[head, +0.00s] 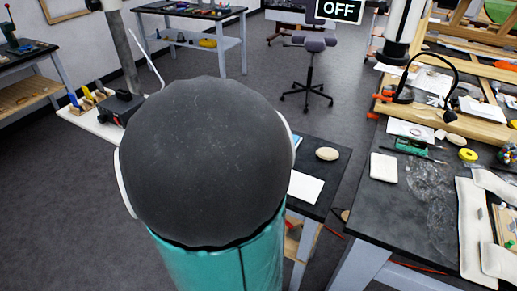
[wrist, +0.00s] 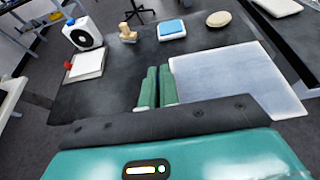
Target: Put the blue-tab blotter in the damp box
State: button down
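My gripper (wrist: 158,88) shows in the wrist view as two green fingers side by side over the dark tabletop. They look shut, with nothing visible between them. I cannot pick out a blue tab on any blotter for certain. A white block with a blue top (wrist: 171,29) lies at the back of the table. A flat pale piece with a red tab (wrist: 85,65) lies to the left. A large pale sheet (wrist: 240,80) lies right of the fingers; it also shows in the head view (head: 305,187). I cannot tell which thing is the damp box.
A white device with a black disc (wrist: 83,33), a small wooden piece (wrist: 128,33) and a beige oval (wrist: 218,19) stand along the table's back. In the head view, my arm hides much of this table. A cluttered dark bench (head: 405,190) stands right, across a narrow gap.

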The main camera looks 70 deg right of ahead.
jog(key=shift+s+d, duration=0.1)
jog(key=shift+s, duration=0.1)
jog(key=shift+w+d+f, duration=0.2)
jog(key=shift+w+d, duration=0.05)
jog(key=w+d+f, duration=0.1)
jog(key=d+f, duration=0.2)
jog(key=w+d+f, duration=0.2)
jog(key=d, duration=0.2)
jog(key=w+d+f, duration=0.1)
jog(key=d+f, duration=0.2)
jog(key=d, duration=0.1)
jog(key=shift+w+d+f, duration=0.15)
jog(key=shift+d+f, duration=0.1)
jog(key=shift+f, duration=0.1)
jog(key=shift+d+f, duration=0.25)
jog(key=shift+f, duration=0.1)
jog(key=shift+w+d+f, duration=0.1)
jog(key=shift+f, duration=1.45)
